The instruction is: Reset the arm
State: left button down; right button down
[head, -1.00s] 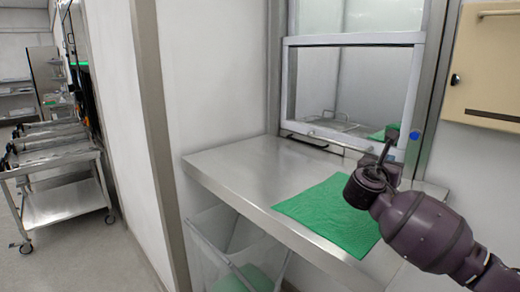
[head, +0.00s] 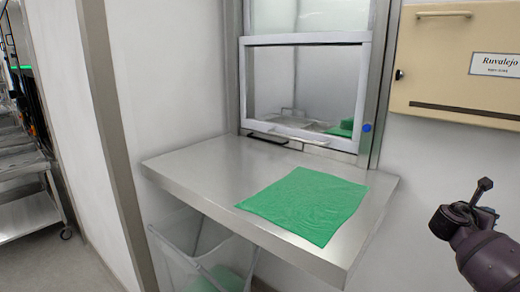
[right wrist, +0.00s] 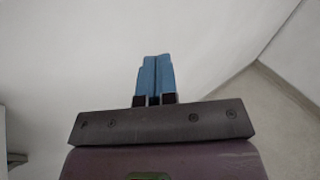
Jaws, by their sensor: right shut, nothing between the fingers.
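My right gripper (head: 484,187) is at the right edge of the head view, to the right of the steel counter and apart from it. In the right wrist view its blue fingers (right wrist: 156,75) are together with nothing between them, against a plain pale background. Most of my right arm is out of the head view. My left gripper is not in view.
A steel counter (head: 190,170) holds a flat green cloth (head: 305,203) below a pass-through window (head: 303,88). A beige wall box (head: 450,65) hangs at upper right. A wire-framed bin (head: 195,265) is under the counter. A metal cart (head: 30,215) stands at far left.

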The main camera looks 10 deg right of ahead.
jog(key=s+d+m+g, duration=0.1)
jog(key=s+d, duration=0.2)
jog(key=d, duration=0.1)
jog(key=w+a+m+t+y, duration=1.2)
jog(key=w+m+t, duration=0.1)
jog(key=w+t, duration=0.15)
jog(key=s+a+f+m+g+y, duration=0.1)
jog(key=s+a+f+y, duration=0.1)
jog(key=s+a+f, duration=0.7)
jog(key=s+a+f+m+g+y, duration=0.1)
jog(key=s+a+f, duration=0.4)
jog(key=f, duration=0.8)
jog(key=s+a+f+m, duration=0.1)
jog(key=s+a+f, duration=0.2)
jog(key=s+a, duration=0.3)
jog(key=s+a+f+m+g+y+b, duration=0.1)
jog(key=s+a+f, duration=0.2)
jog(key=s+a, duration=0.3)
jog(key=s+a+f+m+g, duration=0.1)
jog(key=s+a+f+m, duration=0.1)
jog(key=s+a, duration=0.4)
jog(key=shift+s+a+f, duration=0.25)
jog(key=shift+s+f, duration=0.05)
jog(key=shift+f, duration=0.4)
